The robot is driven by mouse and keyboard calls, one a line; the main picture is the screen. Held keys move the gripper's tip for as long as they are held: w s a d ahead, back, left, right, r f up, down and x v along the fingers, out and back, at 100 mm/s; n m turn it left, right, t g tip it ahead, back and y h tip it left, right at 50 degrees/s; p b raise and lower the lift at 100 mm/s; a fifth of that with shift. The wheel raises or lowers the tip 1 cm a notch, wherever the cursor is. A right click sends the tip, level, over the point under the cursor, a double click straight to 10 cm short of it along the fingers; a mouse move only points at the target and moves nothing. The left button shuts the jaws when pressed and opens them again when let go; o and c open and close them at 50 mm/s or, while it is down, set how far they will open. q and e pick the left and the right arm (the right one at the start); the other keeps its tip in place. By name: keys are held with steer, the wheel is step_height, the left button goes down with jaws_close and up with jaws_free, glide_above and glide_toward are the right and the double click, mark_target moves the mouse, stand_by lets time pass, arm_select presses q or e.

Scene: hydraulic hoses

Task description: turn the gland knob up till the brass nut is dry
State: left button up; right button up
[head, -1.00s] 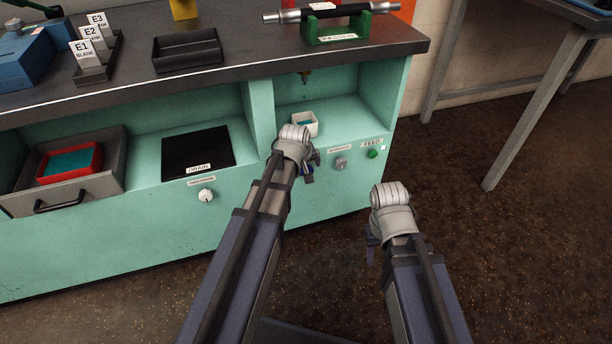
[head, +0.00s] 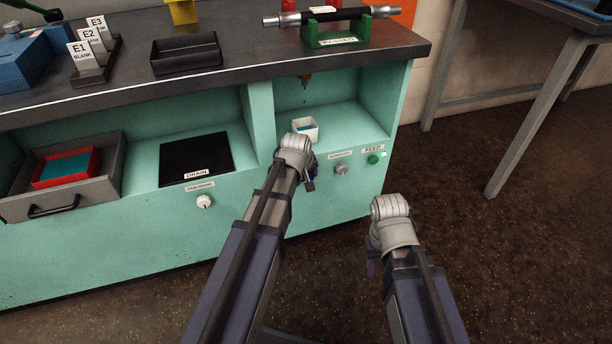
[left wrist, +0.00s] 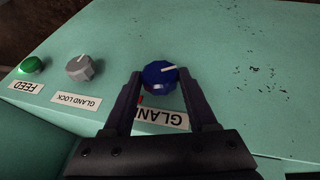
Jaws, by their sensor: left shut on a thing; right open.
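The blue gland knob (left wrist: 160,74) with a white pointer line is on the teal panel in the left wrist view. Its pointer aims to the right of the picture, slightly up. My left gripper (left wrist: 159,78) is shut on the knob, one finger on each side. In the head view my left wrist mostly hides the knob. The brass nut (head: 305,79) hangs under the bench top, above a white cup (head: 304,129). A small dark spot, perhaps a drop, shows below it; I cannot tell whether the nut is wet. My right gripper (head: 371,268) is open, low over the floor, its fingers largely hidden.
The grey gland lock knob (left wrist: 80,68) and green feed button (left wrist: 32,66) sit beside the gland knob. An open drawer (head: 110,180) stands left.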

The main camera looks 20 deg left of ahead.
arm_select(q)
steer(key=c, duration=0.5)
steer(key=shift+w+d+g+y+p, duration=0.2)
steer(key=shift+g+y+p, duration=0.15)
steer(key=shift+g+y, duration=0.25)
steer(key=shift+w+d+m+g+y, duration=0.15)
steer(key=shift+m+g+y, duration=0.25)
steer(key=shift+y, duration=0.3)
steer(key=shift+d+f+m+g+y+b, duration=0.15)
steer(key=shift+g+y+b, duration=0.25)
steer(key=shift+y, duration=0.2)
steer(key=shift+f+m+g+y+b, duration=0.15)
steer(key=shift+g+y+b, duration=0.2)
steer(key=shift+y, duration=0.25)
steer(key=shift+r+g+y+b, duration=0.1)
steer(key=shift+g+y+b, duration=0.55)
steer(key=shift+y, duration=0.45)
